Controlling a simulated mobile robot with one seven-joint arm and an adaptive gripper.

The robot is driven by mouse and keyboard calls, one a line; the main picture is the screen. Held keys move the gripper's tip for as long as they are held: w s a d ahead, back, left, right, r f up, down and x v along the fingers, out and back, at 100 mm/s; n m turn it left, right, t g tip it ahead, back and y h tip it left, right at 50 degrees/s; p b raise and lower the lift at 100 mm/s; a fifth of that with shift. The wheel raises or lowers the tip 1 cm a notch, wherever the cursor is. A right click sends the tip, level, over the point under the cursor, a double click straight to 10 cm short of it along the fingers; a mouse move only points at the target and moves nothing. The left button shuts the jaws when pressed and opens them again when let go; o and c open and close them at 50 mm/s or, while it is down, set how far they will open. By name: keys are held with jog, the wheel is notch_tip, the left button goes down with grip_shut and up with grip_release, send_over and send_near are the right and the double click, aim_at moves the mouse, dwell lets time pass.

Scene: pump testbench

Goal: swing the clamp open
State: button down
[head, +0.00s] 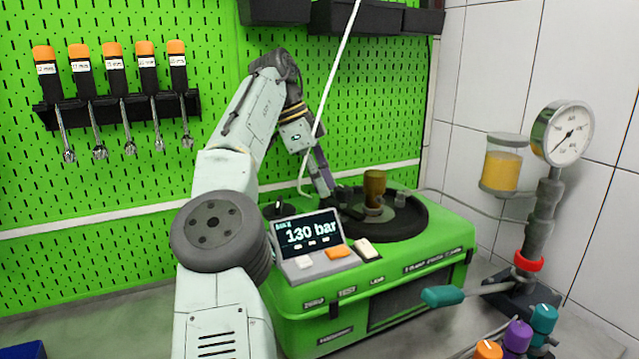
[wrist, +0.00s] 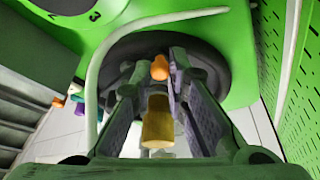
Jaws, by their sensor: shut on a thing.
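My gripper (head: 327,192) reaches down to the round dark plate on top of the green test bench. In the wrist view its two fingertips (wrist: 157,74) are closed in around a small part with an orange end, which I take to be the clamp (wrist: 160,68). The fingers hide most of the clamp, so its angle cannot be told. In the head view the clamp is hard to make out among the dark parts by the fingertips. An amber cylinder (head: 375,187) stands upright on the plate, just right of my gripper. It also shows in the wrist view (wrist: 157,122), between the fingers.
A display (head: 308,236) reading 130 bar stands at the bench's front left. A pale hose (wrist: 95,75) passes close to my gripper. A pressure gauge (head: 563,134) and a teal-handled lever (head: 442,296) stand on the right. A green pegboard (head: 110,195) is behind.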

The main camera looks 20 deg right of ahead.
jog(key=shift+d, duration=0.1)
dwell(0.6)
jog(key=c, duration=1.6)
grip_release()
jog(key=shift+o, duration=0.2)
